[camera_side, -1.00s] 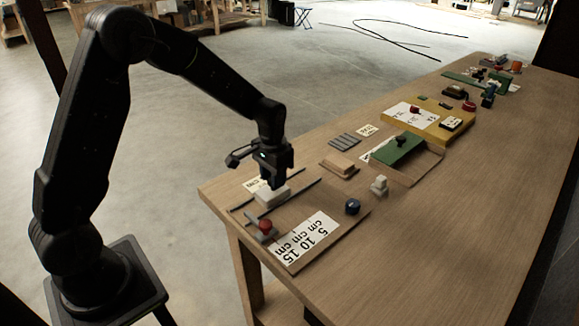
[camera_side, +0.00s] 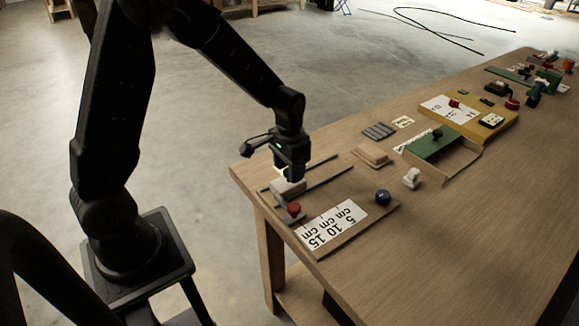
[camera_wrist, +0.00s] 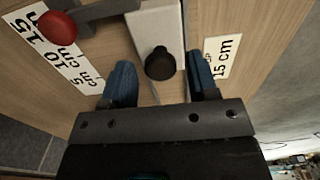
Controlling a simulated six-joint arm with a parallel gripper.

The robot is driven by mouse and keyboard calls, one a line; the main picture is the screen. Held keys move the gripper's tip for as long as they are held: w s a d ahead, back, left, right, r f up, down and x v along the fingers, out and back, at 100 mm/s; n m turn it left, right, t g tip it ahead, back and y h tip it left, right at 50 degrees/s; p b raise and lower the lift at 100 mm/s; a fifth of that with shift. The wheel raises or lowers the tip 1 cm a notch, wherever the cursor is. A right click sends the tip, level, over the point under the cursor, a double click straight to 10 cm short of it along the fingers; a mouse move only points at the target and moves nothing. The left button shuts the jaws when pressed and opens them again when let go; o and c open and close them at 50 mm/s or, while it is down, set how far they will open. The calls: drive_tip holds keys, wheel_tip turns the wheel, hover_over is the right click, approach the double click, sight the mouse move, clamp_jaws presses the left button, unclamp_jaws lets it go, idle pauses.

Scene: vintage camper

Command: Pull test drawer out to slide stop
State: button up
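A pale block with a black knob, which looks like the test drawer (camera_side: 289,188), sits between two dark rails on the near left end of the bench. In the wrist view its pale top (camera_wrist: 155,25) and black knob (camera_wrist: 160,63) show. My gripper (camera_side: 288,176) is low over the block. Its blue fingertips (camera_wrist: 162,82) are apart, one on each side of the knob, with gaps between. A red button on a grey bracket, perhaps the slide stop (camera_side: 294,209), stands near the block; it also shows in the wrist view (camera_wrist: 57,27).
A 5, 10, 15 cm scale card (camera_side: 332,224) lies beside the rails. A blue knob (camera_side: 383,197), a white switch (camera_side: 412,178), a wooden block (camera_side: 372,154) and a green panel with a black knob (camera_side: 432,145) stand farther along.

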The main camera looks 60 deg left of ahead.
drive_tip(key=shift+o, duration=0.2)
wheel_tip(320, 180, up, 14)
idle(0.5)
drive_tip(key=shift+f, duration=0.1)
drive_tip(key=s+d+r+t, duration=0.2)
drive_tip(key=s+d, duration=0.1)
drive_tip(key=s, duration=0.6)
drive_tip(key=s+d+r+t, duration=0.3)
drive_tip(key=s, duration=0.6)
drive_tip(key=shift+t, duration=0.3)
drive_tip(key=shift+w+d, duration=0.1)
